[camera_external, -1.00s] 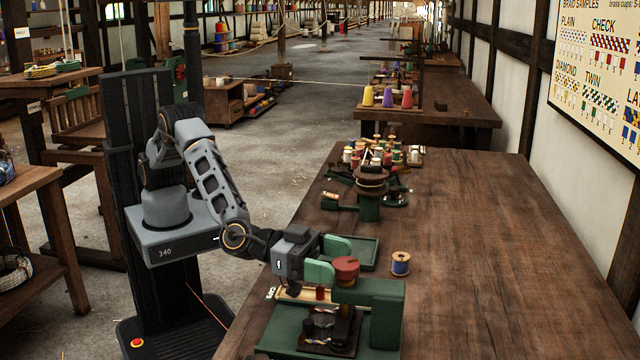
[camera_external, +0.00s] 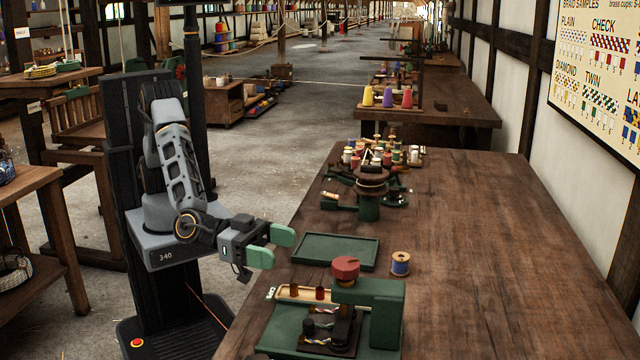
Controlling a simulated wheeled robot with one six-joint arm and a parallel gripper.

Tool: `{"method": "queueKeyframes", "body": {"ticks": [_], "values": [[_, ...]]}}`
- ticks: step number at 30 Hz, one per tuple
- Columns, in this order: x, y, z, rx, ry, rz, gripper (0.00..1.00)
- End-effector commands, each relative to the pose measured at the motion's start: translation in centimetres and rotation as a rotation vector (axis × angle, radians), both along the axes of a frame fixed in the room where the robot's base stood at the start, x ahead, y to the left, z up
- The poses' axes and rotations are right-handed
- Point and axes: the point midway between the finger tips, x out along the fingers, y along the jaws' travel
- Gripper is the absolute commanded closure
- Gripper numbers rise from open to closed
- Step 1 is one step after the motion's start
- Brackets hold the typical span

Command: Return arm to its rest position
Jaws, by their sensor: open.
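My gripper (camera_external: 274,246) has two green fingers set apart with nothing between them. It hangs in the air at the left edge of the long wooden table (camera_external: 470,270), left of a shallow green tray (camera_external: 335,250). My arm is folded back close to its column, with the upper link slanting down to the elbow and the wrist pointing right.
A green machine (camera_external: 375,305) with a red knob (camera_external: 345,267) stands at the table's front. A spool (camera_external: 400,263) stands right of the tray. A braiding stand (camera_external: 369,188) and several thread spools (camera_external: 380,155) are farther back. The table's right side is clear.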

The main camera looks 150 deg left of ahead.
Motion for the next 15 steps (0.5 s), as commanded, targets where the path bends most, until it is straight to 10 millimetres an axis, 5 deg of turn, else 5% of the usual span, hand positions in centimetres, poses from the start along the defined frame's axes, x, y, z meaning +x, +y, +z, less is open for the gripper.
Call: {"method": "queueKeyframes", "body": {"ticks": [8,11,15], "values": [[0.5,-0.8,-1.1,-0.073,0.029,-0.049,0.22],[0.6,-2.7,-4.3,-0.162,0.144,-0.162,0.22],[-2.4,-6.8,-8.3,-0.319,0.415,-0.373,0.22]]}}
